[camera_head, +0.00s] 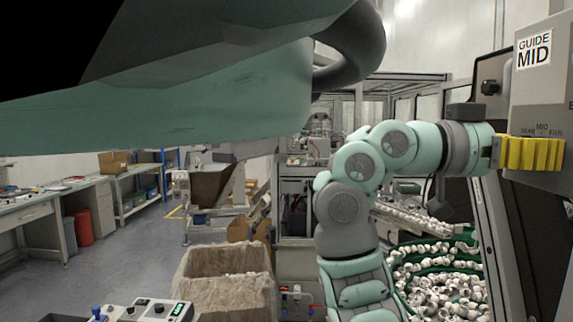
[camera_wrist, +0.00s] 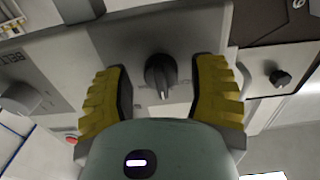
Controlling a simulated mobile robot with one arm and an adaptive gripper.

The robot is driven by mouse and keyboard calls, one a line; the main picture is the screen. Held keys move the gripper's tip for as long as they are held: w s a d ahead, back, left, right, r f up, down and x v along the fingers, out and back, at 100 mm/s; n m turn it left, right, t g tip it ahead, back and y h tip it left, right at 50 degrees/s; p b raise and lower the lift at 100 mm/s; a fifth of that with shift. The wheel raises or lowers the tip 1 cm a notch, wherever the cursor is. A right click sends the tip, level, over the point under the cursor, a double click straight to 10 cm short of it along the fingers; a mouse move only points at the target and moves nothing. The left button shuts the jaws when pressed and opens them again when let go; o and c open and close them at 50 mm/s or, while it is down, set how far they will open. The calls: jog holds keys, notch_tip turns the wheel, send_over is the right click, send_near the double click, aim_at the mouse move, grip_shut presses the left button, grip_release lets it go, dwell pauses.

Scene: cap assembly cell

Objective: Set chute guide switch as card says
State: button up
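The card (camera_head: 534,50) on the grey control box (camera_head: 543,100) reads "GUIDE MID". Below it, the panel labels NEAR, MID and FAR show just above my gripper (camera_head: 530,153), whose yellow fingers hide the switch in the head view. In the wrist view, the dark guide switch knob (camera_wrist: 160,73) sits between the two yellow fingers of my gripper (camera_wrist: 160,92). The fingers are open, with a gap on each side of the knob. The knob's white pointer mark points down in the wrist picture, slightly right; the position labels are not readable there.
Another dark knob (camera_wrist: 280,77) is right of my gripper in the wrist view. A grey round knob (camera_wrist: 20,98) and a red button (camera_wrist: 71,138) lie to the left, near upside-down "BELT" lettering. A bin of white caps (camera_head: 440,280) stands below my arm.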

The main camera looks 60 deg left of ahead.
jog(key=shift+o, duration=0.4)
jog(key=v, duration=1.2)
jog(key=shift+s+a, duration=0.1)
jog(key=shift+a, duration=0.05)
